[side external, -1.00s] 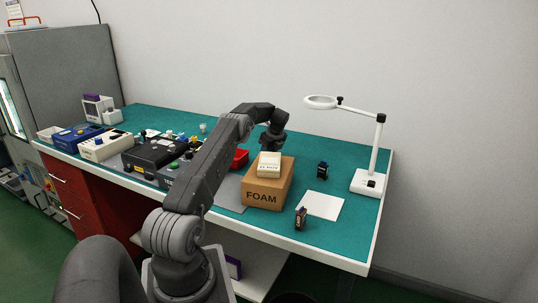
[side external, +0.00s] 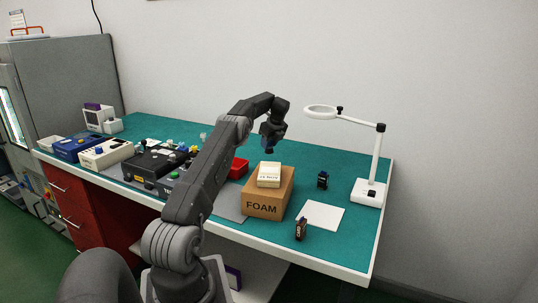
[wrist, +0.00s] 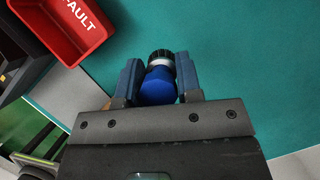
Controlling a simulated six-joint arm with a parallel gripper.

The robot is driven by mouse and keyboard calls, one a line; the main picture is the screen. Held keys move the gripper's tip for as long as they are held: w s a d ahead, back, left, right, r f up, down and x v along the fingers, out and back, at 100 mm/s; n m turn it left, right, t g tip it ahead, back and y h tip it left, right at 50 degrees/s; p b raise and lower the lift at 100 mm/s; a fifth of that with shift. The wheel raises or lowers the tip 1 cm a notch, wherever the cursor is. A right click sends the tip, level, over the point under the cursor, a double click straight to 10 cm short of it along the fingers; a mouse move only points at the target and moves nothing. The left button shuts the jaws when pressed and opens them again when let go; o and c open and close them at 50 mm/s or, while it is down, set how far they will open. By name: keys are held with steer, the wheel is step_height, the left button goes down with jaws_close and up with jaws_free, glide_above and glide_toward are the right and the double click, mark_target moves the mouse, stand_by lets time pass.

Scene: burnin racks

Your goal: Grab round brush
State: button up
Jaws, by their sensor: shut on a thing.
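The round brush (wrist: 158,86) has a blue handle, a pale metal collar and a dark round bristle end in the wrist view. My gripper (wrist: 157,78) is shut on its blue handle, with one finger on each side. The bristle end sticks out past the fingertips. In the side view my gripper (side external: 269,144) points down, held above the teal bench top behind the foam box, and only a small bluish bit shows at its tip.
The cardboard FOAM box (side external: 266,206) with a small cream box (side external: 269,175) on top stands in front of my gripper. A red FAULT bin (wrist: 64,24) lies to the left. A white magnifier lamp (side external: 368,190) stands right. Boxed instruments crowd the left bench.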

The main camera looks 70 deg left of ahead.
steer(key=shift+r, duration=1.1)
